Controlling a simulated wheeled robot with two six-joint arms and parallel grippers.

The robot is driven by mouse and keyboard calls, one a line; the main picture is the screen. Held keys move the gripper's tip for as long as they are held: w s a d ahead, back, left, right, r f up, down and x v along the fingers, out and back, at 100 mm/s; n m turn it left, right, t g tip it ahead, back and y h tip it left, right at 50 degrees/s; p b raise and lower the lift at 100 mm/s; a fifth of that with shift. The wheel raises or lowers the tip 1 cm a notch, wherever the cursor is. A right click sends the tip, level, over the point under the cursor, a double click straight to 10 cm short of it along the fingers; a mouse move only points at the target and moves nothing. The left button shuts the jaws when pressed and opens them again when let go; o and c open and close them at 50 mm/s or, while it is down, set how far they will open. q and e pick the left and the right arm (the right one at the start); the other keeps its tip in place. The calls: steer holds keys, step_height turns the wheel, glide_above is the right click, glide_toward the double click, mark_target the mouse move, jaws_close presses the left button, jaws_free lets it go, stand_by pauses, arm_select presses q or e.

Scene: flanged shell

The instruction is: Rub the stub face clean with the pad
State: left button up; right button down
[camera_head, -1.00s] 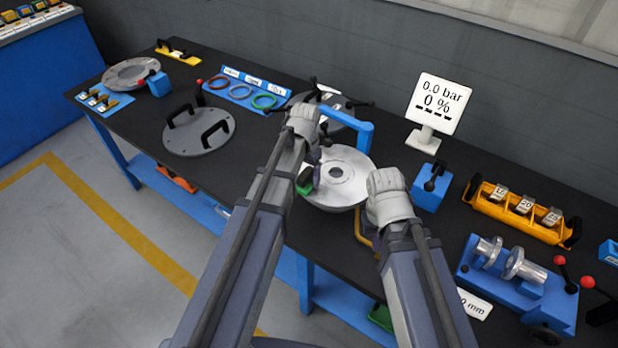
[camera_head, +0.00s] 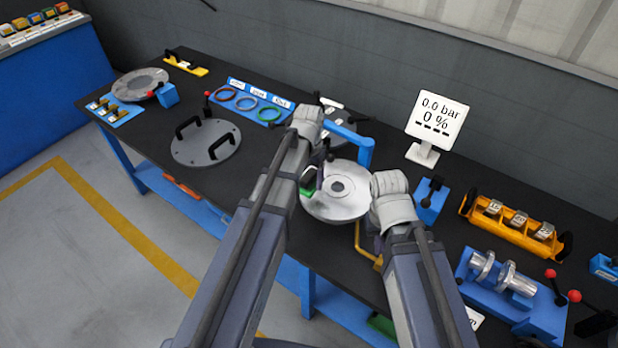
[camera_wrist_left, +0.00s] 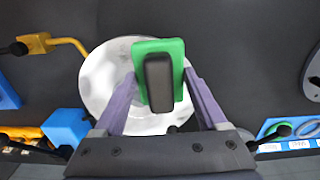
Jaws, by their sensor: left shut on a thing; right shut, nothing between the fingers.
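The stub face is a round, bright metal disc (camera_head: 345,207) with a small central hole in the head view. Greyish patches show on it in the left wrist view (camera_wrist_left: 102,82). The green pad (camera_head: 307,191) with a black grip lies over the disc's left edge in the head view. My left gripper (camera_wrist_left: 158,85) is shut on the pad's black grip, and the pad (camera_wrist_left: 175,50) covers the right part of the disc there. I cannot tell whether the pad touches the face. My right gripper (camera_head: 373,240) is beside the disc's right edge, shut and empty, mostly hidden by its wrist.
A blue bracket (camera_head: 358,143) stands just behind the disc, and a yellow bent bar (camera_head: 364,245) is in front. A grey cover with handles (camera_head: 206,143) lies to the left. A display (camera_head: 436,118) reads 0.0 bar, 0 %. A blue fixture (camera_head: 510,292) is at the right.

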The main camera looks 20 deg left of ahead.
arm_select(q)
step_height(320, 180, up, 3)
steer(key=p, duration=0.3)
stand_by(0.4)
steer(key=shift+f+b, duration=0.65)
steer(key=shift+f, duration=0.05)
